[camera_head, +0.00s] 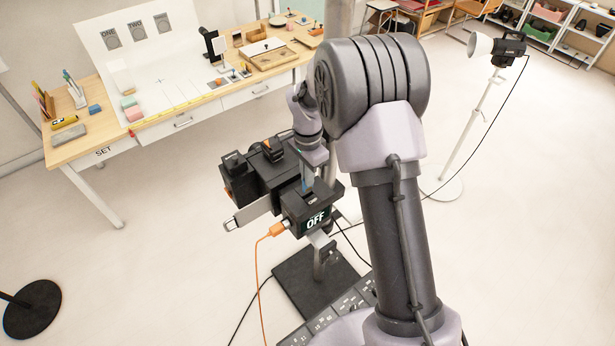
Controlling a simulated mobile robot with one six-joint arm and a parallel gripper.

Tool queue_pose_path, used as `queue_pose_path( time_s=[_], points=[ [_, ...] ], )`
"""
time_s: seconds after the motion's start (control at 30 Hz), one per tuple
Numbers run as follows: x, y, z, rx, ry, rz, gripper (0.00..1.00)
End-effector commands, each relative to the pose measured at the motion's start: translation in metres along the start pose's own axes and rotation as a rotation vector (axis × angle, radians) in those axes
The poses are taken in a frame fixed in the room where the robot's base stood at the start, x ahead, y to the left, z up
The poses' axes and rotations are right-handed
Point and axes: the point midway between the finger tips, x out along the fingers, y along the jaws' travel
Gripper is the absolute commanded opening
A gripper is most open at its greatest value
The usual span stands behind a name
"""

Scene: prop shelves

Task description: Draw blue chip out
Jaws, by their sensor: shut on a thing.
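A narrow blue sliver, which looks like the blue chip (304,184), shows just below my wrist, at the top of a small black box (305,212) marked OFF. My gripper (306,180) points down at this box and is shut on the chip. The fingertips are small and partly hidden, and I cannot tell how much of the chip is inside the box. The box sits beside a larger black camera-like device (250,182) on a stand.
An orange cable (272,232) plugs into the box's left side and hangs down. The stand's dark base plate (318,280) is below. A wooden table (85,140) with small props is at the back left, and a lamp stand (470,135) at the right. Open floor lies between.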

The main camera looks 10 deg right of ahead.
Motion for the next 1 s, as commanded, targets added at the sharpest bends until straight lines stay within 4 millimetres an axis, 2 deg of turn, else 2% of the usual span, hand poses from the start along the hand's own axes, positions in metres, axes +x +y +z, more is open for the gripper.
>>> queue_pose_path(
  time_s=[0.53, 1.0],
  points=[
    [-0.005, 0.0, 0.0, 0.0, 0.0, 0.0, 0.0],
    [-0.038, 0.0, 0.0, 0.001, 0.0, -0.001, 0.0]
  ],
)
